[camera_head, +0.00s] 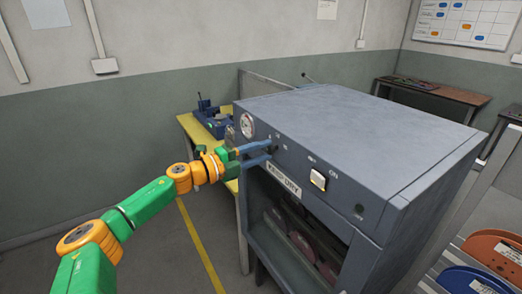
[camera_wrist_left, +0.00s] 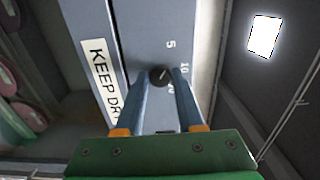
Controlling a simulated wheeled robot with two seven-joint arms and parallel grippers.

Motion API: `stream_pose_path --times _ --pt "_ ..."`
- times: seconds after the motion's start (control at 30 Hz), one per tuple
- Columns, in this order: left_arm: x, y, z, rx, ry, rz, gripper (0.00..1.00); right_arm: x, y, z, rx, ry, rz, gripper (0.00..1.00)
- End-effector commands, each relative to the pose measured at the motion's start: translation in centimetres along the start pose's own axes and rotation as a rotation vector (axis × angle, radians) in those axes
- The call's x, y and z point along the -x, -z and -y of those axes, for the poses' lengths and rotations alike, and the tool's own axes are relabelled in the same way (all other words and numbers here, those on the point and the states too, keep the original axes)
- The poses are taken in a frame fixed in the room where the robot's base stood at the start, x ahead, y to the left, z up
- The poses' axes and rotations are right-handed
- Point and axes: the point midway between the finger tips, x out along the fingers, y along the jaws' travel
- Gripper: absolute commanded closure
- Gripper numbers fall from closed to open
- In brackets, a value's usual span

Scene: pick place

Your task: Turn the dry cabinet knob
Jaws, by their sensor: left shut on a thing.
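The grey-blue dry cabinet (camera_head: 345,140) stands in the middle of the head view, with a "KEEP DRY" label on its front. The small black round knob (camera_wrist_left: 160,76) is on its front panel, beside printed numbers such as 5 and 10, with a pale pointer line. My left gripper (camera_head: 269,151) reaches in from the left to the panel. In the left wrist view its two blue fingers (camera_wrist_left: 161,84) are shut on the knob, one on each side. In the head view the fingers partly hide the knob. My right gripper is not in view.
A dial gauge (camera_head: 246,125) sits left of the knob, and a lit rocker switch (camera_head: 318,179) to its right. A yellow bench (camera_head: 195,130) with blue equipment stands behind left. A rack with orange and blue spools (camera_head: 495,249) is at the lower right. The floor at left is clear.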

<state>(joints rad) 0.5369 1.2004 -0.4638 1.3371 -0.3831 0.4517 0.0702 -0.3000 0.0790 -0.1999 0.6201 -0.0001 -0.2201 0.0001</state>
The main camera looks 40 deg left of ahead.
Motion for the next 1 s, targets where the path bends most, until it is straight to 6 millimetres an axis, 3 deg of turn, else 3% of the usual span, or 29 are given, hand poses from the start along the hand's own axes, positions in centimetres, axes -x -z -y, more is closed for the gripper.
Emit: stream_pose_path --times 0.37,0.4,0.47,0.8,1.0 --pt "0.0 -0.1 0.3 0.003 0.006 0.003 1.00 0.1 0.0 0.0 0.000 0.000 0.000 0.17" --pt "0.0 -0.1 0.3 0.003 0.006 0.003 0.52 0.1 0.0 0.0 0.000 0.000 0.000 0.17" --pt "0.0 -0.1 0.2 0.002 0.005 0.003 0.36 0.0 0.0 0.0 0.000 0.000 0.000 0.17" --pt "0.2 -0.1 -0.1 0.002 0.001 0.002 0.35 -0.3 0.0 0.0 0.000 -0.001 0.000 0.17" --pt "2.6 0.0 -1.3 -0.004 -0.007 0.000 0.35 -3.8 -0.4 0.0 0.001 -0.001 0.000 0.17"
